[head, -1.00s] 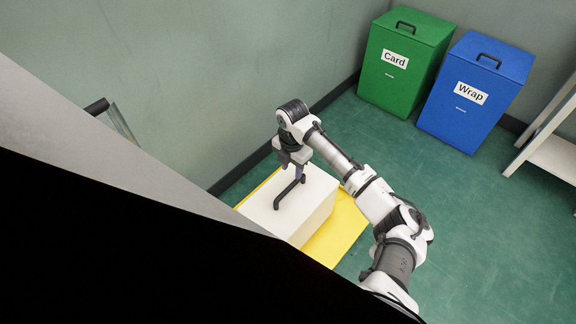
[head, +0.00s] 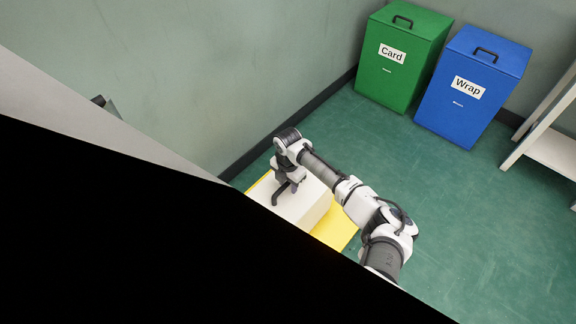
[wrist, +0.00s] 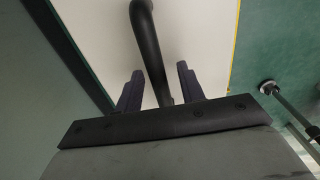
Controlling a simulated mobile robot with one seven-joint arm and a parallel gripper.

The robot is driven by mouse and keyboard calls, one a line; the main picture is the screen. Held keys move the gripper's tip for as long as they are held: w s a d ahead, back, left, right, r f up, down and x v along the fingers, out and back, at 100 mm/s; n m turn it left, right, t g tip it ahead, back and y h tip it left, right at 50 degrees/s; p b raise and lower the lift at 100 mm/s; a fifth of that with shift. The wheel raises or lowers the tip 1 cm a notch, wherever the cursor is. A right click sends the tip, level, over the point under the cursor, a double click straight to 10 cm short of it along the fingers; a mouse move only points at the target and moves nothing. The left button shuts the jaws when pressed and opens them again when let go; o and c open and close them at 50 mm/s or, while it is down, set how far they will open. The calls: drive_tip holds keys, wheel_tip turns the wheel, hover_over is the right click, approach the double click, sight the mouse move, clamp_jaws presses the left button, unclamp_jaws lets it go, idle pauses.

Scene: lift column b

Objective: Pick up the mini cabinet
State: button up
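My gripper (wrist: 160,84) is open, with one dark finger on each side of the handle and a visible gap on both sides. In the head view my gripper (head: 288,184) is low over the cabinet top at the handle. The cabinet's near left part is hidden behind a dark shape.
A green Card bin (head: 398,75) and a blue Wrap bin (head: 465,105) stand at the back. A white shelf (head: 550,150) is at the right edge. The green floor (head: 470,220) at the right is clear.

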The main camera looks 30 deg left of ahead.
clamp_jaws()
idle(1.3)
drive_tip(key=shift+w+r, duration=0.15)
drive_tip(key=shift+r, duration=0.05)
